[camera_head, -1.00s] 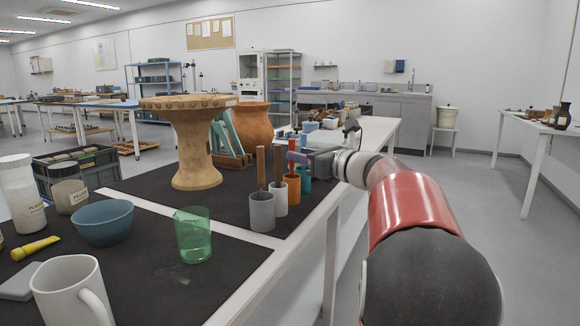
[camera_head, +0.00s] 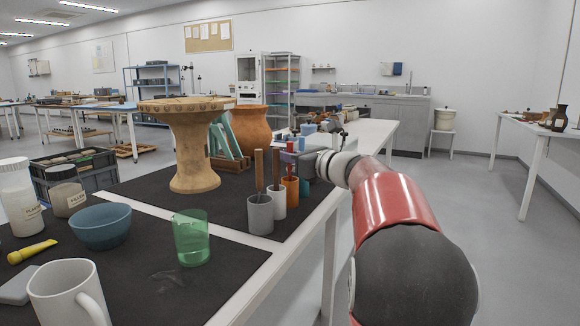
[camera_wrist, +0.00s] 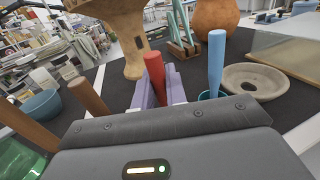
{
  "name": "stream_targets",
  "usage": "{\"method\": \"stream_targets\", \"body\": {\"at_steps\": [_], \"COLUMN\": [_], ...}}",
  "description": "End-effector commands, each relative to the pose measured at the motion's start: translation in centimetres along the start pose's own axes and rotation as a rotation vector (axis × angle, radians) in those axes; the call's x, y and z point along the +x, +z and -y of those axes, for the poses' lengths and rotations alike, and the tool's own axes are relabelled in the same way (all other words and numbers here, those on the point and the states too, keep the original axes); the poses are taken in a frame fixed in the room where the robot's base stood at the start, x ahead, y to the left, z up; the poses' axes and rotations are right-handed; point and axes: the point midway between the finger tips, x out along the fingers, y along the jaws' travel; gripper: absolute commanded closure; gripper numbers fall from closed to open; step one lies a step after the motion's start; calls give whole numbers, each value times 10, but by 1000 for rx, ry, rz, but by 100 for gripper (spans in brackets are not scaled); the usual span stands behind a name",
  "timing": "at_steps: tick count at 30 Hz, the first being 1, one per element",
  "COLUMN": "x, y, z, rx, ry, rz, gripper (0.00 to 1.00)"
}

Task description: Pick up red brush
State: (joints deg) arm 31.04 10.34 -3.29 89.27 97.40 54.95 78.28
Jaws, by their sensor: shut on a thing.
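The red brush (camera_wrist: 155,77) stands upright with its red handle between the purple fingers of my gripper (camera_wrist: 157,92). My gripper is shut on the handle. In the head view, the top of the red brush (camera_head: 290,146) shows just above the fingers, over the orange cup (camera_head: 291,191). The brush's lower end is hidden, so I cannot tell whether it is still inside the cup. A blue-handled tool (camera_wrist: 216,62) stands in a teal cup (camera_wrist: 210,96) to the right of the fingers.
A white cup (camera_head: 277,205) and a grey cup (camera_head: 260,216), each with a brown-handled tool, stand close to the orange cup. A wooden pedestal piece (camera_head: 192,150) and a terracotta pot (camera_head: 252,129) stand behind. A green beaker (camera_head: 192,243) is nearer. The right table edge is close.

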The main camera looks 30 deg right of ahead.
Motion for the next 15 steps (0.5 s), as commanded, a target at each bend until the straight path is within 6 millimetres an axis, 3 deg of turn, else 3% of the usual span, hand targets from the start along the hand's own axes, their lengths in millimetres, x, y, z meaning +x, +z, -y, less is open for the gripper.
{"method": "stream_targets", "body": {"at_steps": [8,15], "x": [0,0], "y": [12,53], "z": [0,0], "rx": [-1,-4], "ry": [0,1], "rz": [2,2], "gripper": [100,100]}}
